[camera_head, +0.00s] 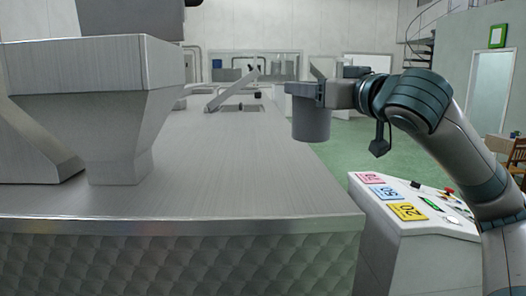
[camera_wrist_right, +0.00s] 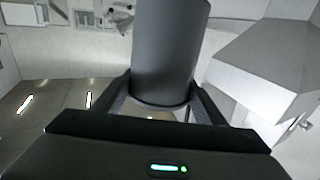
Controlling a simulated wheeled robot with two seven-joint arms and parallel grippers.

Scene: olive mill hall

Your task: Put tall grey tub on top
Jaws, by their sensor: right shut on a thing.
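The tall grey tub (camera_head: 312,124) is a dark grey cylinder, held upright at the right edge of the steel machine top (camera_head: 240,160). My right gripper (camera_head: 305,92) is shut on it near its upper end. In the right wrist view the tub (camera_wrist_right: 168,45) stands between the two fingers of my right gripper (camera_wrist_right: 165,100). From the head view the tub seems to hang above the surface or just beside its edge; I cannot tell which. My left gripper is not in view.
A large steel hopper (camera_head: 95,85) stands on the left of the machine top. A control panel (camera_head: 410,205) with coloured labels is at the lower right. The middle of the steel top is clear. Green floor (camera_head: 360,155) lies to the right.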

